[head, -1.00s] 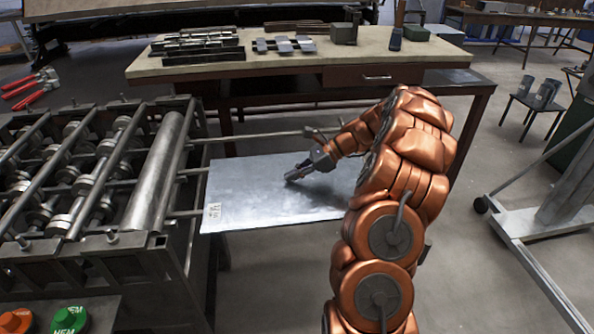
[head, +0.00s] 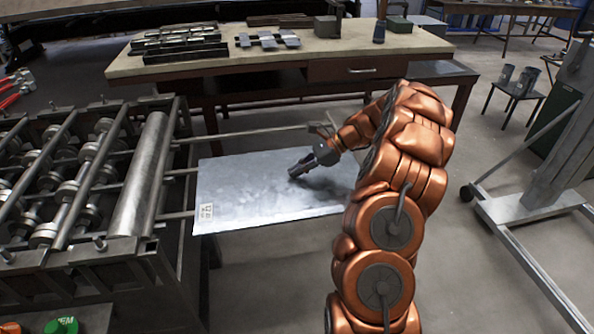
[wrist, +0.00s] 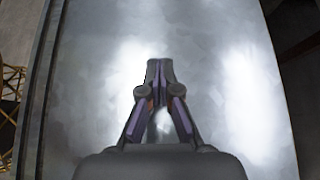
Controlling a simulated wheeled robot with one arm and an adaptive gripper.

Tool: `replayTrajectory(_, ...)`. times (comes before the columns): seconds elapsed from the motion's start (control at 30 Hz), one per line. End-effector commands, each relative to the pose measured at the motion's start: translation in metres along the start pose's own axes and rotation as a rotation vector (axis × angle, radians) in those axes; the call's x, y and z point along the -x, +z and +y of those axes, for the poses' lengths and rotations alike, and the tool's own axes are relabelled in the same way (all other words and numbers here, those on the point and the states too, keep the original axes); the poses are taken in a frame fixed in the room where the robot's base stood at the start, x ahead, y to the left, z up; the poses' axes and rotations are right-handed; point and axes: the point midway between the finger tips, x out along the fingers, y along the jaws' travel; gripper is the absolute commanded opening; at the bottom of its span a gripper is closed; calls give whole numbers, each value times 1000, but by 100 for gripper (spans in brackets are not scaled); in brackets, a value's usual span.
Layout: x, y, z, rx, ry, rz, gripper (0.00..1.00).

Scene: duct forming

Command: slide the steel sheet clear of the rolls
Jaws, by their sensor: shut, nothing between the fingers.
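The steel sheet (head: 245,200) is a flat grey plate with a small label at its left front corner. It lies on the support rails to the right of the rolls, and its left edge is apart from the large front roll (head: 143,178). My gripper (head: 293,175) is over the middle of the sheet, pointing down and left. In the wrist view my gripper (wrist: 160,64) is shut with its fingertips together and nothing between them. The sheet (wrist: 230,70) fills most of that view behind the fingers. I cannot tell whether the fingertips touch it.
The roll-forming machine (head: 75,185) stands at the left. A workbench (head: 220,66) with metal parts is behind the sheet. A wheeled frame (head: 530,205) stands at the right. The floor in front of the sheet is clear.

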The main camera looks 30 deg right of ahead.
Motion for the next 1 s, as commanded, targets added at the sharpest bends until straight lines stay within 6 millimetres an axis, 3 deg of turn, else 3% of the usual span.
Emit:
replayTrajectory(0.03, -3, -11, 2, -8, 6, 16, 0)
replayTrajectory(0.47, -3, -11, 2, -9, 6, 16, 0)
replayTrajectory(1.0, 6, 7, 2, -7, 9, 14, 0)
